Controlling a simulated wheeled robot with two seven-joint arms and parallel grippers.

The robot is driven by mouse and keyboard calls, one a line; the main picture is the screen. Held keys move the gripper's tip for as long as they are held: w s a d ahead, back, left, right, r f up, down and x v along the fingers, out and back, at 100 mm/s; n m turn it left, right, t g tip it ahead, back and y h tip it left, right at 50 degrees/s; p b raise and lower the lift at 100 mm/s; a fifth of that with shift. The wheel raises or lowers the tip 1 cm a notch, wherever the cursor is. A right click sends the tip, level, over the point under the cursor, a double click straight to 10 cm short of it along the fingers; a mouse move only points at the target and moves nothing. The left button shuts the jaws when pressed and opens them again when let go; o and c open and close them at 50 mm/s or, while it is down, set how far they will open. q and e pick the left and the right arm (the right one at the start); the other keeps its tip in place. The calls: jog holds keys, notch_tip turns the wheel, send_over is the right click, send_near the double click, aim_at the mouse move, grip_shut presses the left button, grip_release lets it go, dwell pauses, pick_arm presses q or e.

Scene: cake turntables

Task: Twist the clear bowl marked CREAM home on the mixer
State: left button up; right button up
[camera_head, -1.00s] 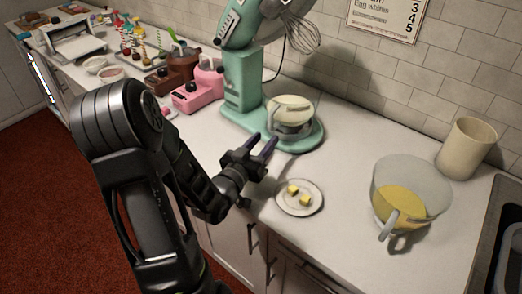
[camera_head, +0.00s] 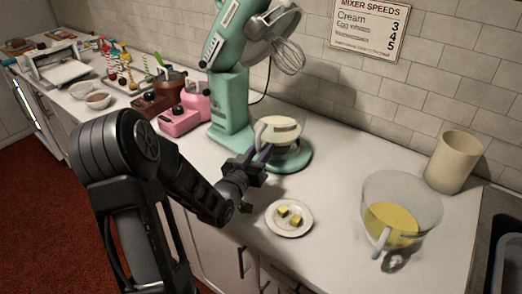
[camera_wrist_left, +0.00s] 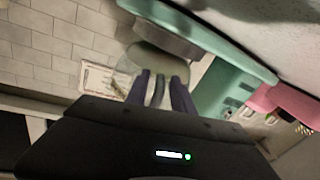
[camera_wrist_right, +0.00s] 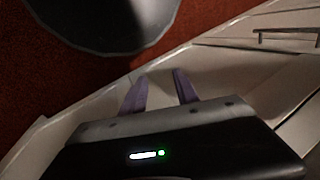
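The clear bowl (camera_head: 279,128) with pale contents and a label, too small to read, stands on the base of the mint-green mixer (camera_head: 231,112). The mixer's head is tilted up, its whisk (camera_head: 288,57) clear of the bowl. My left gripper (camera_head: 262,154) is at the bowl's near side. In the left wrist view the bowl (camera_wrist_left: 152,58) is beyond the fingers, and its grey handle (camera_wrist_left: 158,92) stands between them with the fingers apart. Contact is not clear. My right gripper (camera_wrist_right: 160,76) is open and empty over the floor beside the cabinet fronts, outside the head view.
A plate (camera_head: 289,219) with yellow cubes lies in front of the mixer. A second clear bowl (camera_head: 402,205) with yellow contents and a beige canister (camera_head: 453,161) stand at right. A pink appliance (camera_head: 187,111) is left of the mixer. A speed sign (camera_head: 369,27) hangs on the wall.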

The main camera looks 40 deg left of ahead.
pick_arm(q)
grip_shut()
dwell(1.0)
jog(key=shift+s+a+m+h+b, duration=0.1)
jog(key=shift+a+m+h+b, duration=0.2)
jog(key=shift+a+h, duration=0.2)
jog(key=shift+a+m+h, duration=0.2)
jog(key=shift+m+h, duration=0.2)
jog(key=shift+h, duration=0.2)
jog(key=shift+a, duration=0.1)
jog(key=shift+a+m+h, duration=0.6)
jog(key=shift+m+h, duration=0.1)
jog(key=shift+h, duration=0.4)
